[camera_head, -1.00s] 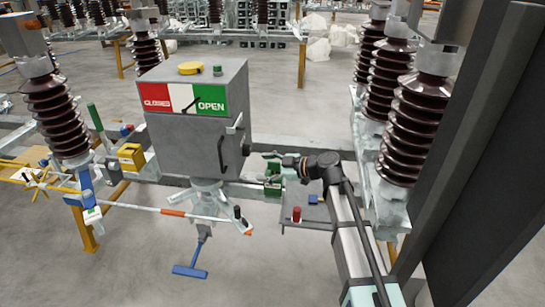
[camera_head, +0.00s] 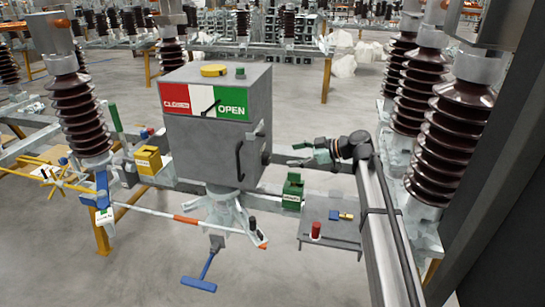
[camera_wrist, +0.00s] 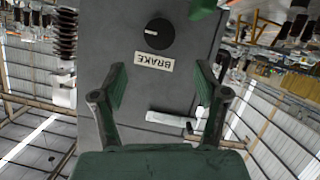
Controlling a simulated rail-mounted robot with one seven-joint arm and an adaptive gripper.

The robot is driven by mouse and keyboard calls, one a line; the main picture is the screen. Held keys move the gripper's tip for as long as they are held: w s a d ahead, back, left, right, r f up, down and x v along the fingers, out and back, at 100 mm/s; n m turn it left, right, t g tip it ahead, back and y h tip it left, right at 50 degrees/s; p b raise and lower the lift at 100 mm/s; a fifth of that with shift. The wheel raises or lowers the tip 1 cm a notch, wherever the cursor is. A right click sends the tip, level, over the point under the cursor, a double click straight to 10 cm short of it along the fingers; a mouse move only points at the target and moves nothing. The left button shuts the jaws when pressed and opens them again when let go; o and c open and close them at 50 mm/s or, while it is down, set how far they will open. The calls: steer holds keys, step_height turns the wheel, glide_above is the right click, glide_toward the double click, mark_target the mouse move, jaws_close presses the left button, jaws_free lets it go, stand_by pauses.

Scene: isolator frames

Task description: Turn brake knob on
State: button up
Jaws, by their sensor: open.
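The brake knob (camera_wrist: 159,35) is a round black dial with a white pointer mark on the grey box face. A BRAKE label (camera_wrist: 154,61) beside it appears upside down in the wrist view. In the head view the grey box (camera_head: 205,150) stands in the middle, with a dark round part on its right side. My gripper (camera_head: 291,155) is just right of the box in the head view. In the wrist view my gripper (camera_wrist: 160,80) has green fingers spread wide and empty, with the knob beyond the fingertips. I cannot tell the exact distance to the knob.
The box has a door handle (camera_head: 239,160) and a red, white and green CLOSED/OPEN panel (camera_head: 203,101). A grey tray (camera_head: 330,231) with a red button sits below my arm. Brown insulators (camera_head: 448,130) stand close on the right.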

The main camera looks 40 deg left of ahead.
mark_target(269, 158)
steer(key=p+x, duration=0.2)
steer(key=x, duration=0.7)
steer(key=shift+a, duration=0.15)
steer(key=c, duration=1.2)
